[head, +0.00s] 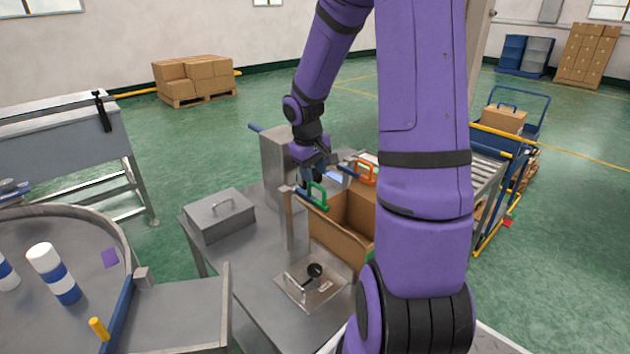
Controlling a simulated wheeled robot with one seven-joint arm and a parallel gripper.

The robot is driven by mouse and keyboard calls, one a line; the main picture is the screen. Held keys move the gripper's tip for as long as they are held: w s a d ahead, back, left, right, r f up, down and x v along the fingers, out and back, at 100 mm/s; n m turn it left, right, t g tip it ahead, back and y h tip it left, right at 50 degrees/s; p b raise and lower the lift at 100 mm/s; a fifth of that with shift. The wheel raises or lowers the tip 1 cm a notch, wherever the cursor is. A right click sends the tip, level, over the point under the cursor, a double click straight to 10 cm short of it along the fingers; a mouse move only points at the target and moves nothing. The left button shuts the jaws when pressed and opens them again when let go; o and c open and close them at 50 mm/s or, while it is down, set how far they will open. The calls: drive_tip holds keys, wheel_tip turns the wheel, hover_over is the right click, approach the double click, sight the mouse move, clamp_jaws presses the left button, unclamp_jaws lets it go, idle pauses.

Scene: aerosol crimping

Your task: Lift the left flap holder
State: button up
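The open cardboard box (336,240) stands on the metal table. A holder with a green handle (317,196) sits at the box's left edge, its blue bar beside the handle. A second holder with an orange handle (365,171) is at the far side of the box. My gripper (322,172) points down just behind and above the green handle. Its fingers are small and dark here, so I cannot tell whether they are open or touch the handle. My purple arm hides the right part of the box.
A lidded metal box (219,216) stands on the table's left. A metal plate (310,287) with a clear handle and black knob lies in front of the cardboard box. A round table (90,248) with striped cans is at left. A roller conveyor (487,172) is at right.

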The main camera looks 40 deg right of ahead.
sight(315, 185)
drive_tip(key=shift+d+f, duration=0.15)
drive_tip(key=shift+f, duration=0.7)
drive_tip(key=shift+d+f, duration=0.1)
drive_tip(key=shift+f, duration=0.75)
drive_tip(key=shift+c, duration=0.4)
clamp_jaws()
